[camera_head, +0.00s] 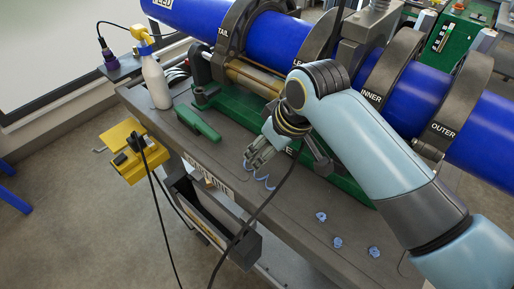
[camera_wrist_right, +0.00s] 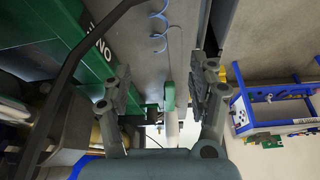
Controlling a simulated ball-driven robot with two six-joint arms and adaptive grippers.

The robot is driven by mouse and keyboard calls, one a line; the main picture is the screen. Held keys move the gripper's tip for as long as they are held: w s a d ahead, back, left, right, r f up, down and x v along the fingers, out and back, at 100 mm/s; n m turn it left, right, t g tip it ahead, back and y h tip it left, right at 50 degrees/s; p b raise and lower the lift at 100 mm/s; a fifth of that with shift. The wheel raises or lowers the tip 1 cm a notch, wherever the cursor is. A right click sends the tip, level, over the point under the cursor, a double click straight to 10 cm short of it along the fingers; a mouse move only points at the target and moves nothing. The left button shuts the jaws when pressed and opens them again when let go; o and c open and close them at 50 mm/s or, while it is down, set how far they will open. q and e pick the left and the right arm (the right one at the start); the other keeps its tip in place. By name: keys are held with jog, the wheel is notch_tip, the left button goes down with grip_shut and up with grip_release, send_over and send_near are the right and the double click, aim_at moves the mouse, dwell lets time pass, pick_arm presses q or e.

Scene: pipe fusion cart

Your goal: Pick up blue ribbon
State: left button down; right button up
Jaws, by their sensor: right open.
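A curly light blue ribbon (camera_head: 264,183) lies on the grey cart top near its front edge, just below my right gripper in the head view. Its coils (camera_wrist_right: 158,28) show at the top of the right wrist view, beyond the fingertips. My right gripper (camera_head: 256,156) is open and points down toward the cart top, beside the ribbon. In the right wrist view its two fingers (camera_wrist_right: 160,82) are spread with nothing held between them. Several small crumpled blue pieces (camera_head: 321,217) lie on the cart top to the right. My left gripper is not in view.
A green-handled tool (camera_head: 198,124) and a white spray bottle (camera_head: 155,80) stand or lie at the left of the cart top. A large blue pipe (camera_head: 281,40) in dark clamps runs along the back. A black cable (camera_head: 262,207) hangs over the front edge near the ribbon.

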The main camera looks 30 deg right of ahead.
send_over(260, 173)
jog(key=f, duration=0.4)
jog(key=shift+s, duration=0.25)
jog(key=shift+w+f, duration=0.2)
jog(key=shift+f, duration=0.15)
jog(key=x, duration=0.4)
jog(key=shift+d+f, duration=0.1)
jog(key=shift+f, duration=0.1)
jog(key=shift+w+f, duration=0.2)
jog(key=shift+f, duration=0.25)
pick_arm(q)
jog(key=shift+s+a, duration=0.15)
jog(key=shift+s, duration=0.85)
pick_arm(e)
jog(key=shift+f, duration=0.15)
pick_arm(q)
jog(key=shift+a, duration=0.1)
